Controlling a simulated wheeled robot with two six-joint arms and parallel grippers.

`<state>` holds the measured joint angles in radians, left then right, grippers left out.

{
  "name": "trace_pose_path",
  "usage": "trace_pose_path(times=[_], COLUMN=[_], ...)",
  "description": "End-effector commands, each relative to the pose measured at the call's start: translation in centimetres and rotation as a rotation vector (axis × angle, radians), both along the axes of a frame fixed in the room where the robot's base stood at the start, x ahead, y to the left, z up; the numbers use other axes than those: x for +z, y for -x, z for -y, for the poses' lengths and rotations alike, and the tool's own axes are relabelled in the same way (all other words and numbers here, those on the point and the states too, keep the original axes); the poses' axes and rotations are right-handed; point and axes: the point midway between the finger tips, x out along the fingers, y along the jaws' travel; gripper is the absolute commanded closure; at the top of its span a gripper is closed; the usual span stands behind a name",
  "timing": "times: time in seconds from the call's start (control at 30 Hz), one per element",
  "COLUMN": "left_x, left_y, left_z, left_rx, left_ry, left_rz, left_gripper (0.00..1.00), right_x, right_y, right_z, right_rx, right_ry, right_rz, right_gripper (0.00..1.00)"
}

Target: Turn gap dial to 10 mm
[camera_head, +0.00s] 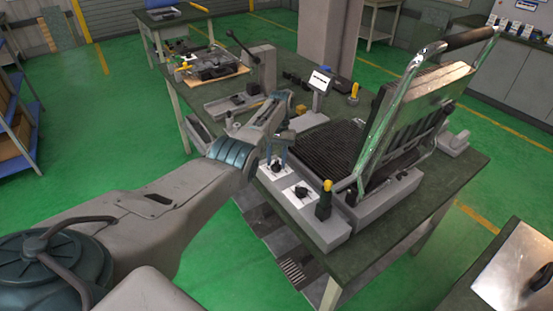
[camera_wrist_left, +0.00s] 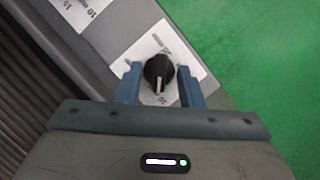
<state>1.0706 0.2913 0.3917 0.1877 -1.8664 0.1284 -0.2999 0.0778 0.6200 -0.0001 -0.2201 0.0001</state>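The machine's front panel (camera_head: 295,205) has two black dials on white plates. In the head view one dial (camera_head: 301,191) stands clear on the nearer plate. The other dial (camera_head: 276,166) is just below my left gripper (camera_head: 279,146). In the left wrist view a black dial (camera_wrist_left: 158,71) with a white pointer line, pointing down in the picture, sits between the fingers of my left gripper (camera_wrist_left: 159,85). The fingers are open on either side of it; I cannot tell whether they touch it. A second plate (camera_wrist_left: 85,10), partly cut off, carries a "10 mm" mark. My right gripper is out of view.
A yellow-topped black lever (camera_head: 325,200) stands at the panel's near end. The ribbed lower plate (camera_head: 333,146) lies behind the dials, with the raised lid and its handle (camera_head: 470,38) to the right. A small display (camera_head: 320,82) stands behind.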

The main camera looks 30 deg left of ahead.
Motion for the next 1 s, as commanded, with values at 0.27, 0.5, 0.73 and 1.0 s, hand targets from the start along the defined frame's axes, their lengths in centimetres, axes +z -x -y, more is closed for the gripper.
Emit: trace_pose_path(times=[0.27,0.5,0.73,1.0], left_x=[0.6,4.6,7.2,9.0], left_y=[-0.3,-2.0,-3.1,-3.7], left_z=[-0.1,-0.8,-1.2,-1.5], left_rx=[0.0,0.0,0.001,0.0], left_ry=[0.001,0.001,0.002,0.0], left_rz=[-0.001,0.003,0.001,0.001], left_gripper=[0.65,0.65,0.65,0.65], right_x=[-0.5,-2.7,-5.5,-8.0], right_y=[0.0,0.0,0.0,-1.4], right_z=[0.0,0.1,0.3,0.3], right_rx=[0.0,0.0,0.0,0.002], right_ry=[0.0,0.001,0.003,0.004], right_rz=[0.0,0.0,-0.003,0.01], right_gripper=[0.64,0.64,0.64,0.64])
